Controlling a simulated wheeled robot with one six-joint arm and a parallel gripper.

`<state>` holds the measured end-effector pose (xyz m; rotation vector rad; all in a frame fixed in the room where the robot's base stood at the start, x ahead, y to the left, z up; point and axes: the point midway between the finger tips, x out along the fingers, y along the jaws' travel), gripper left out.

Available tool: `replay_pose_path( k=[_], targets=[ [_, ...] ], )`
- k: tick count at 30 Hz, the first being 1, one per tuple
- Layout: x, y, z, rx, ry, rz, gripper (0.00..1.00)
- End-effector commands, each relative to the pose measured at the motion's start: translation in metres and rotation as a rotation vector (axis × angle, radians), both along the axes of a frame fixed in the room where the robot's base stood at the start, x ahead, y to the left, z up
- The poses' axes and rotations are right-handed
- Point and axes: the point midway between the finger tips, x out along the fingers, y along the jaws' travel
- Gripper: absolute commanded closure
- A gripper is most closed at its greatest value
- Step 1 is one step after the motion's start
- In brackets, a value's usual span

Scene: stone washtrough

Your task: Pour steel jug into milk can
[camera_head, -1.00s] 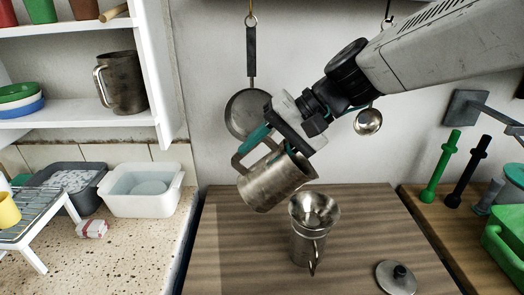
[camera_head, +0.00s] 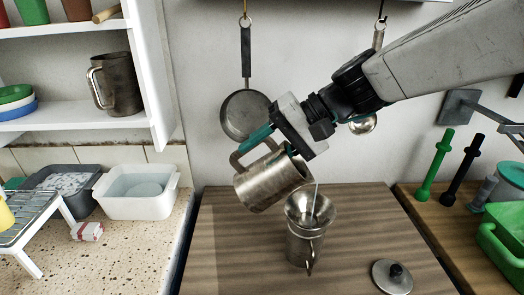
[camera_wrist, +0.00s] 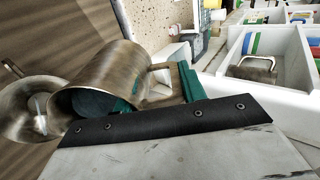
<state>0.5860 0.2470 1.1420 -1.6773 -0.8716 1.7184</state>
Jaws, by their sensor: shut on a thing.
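The steel jug (camera_head: 268,183) is held in the air, tipped with its mouth down to the right. It also shows in the wrist view (camera_wrist: 110,82). My gripper (camera_head: 277,140) is shut on the jug, near its handle and rim, with teal fingers. The milk can (camera_head: 304,248) stands upright on the wooden top, with a steel funnel (camera_head: 298,208) in its mouth. A thin white stream (camera_head: 316,197) falls from the jug's lip into the funnel. In the wrist view white liquid (camera_wrist: 41,112) shows inside the funnel (camera_wrist: 22,100). The can's inside is hidden.
A round lid (camera_head: 392,278) lies right of the can on the wooden top (camera_head: 235,255). Another steel jug (camera_head: 118,85) stands on the left shelf. A pan (camera_head: 245,115) and a ladle (camera_head: 363,124) hang behind the arm. A white basin (camera_head: 137,195) is at left.

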Motion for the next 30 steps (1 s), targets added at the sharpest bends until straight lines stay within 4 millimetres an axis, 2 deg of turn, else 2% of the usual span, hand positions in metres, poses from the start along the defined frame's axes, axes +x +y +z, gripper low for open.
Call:
replay_pose_path(
  k=[17,30],
  targets=[
    [0.0001,-0.0001,0.0006,0.002,-0.001,0.001,1.00],
    [0.0006,-0.0093,0.0001,0.094,0.005,0.000,1.00]
  ],
)
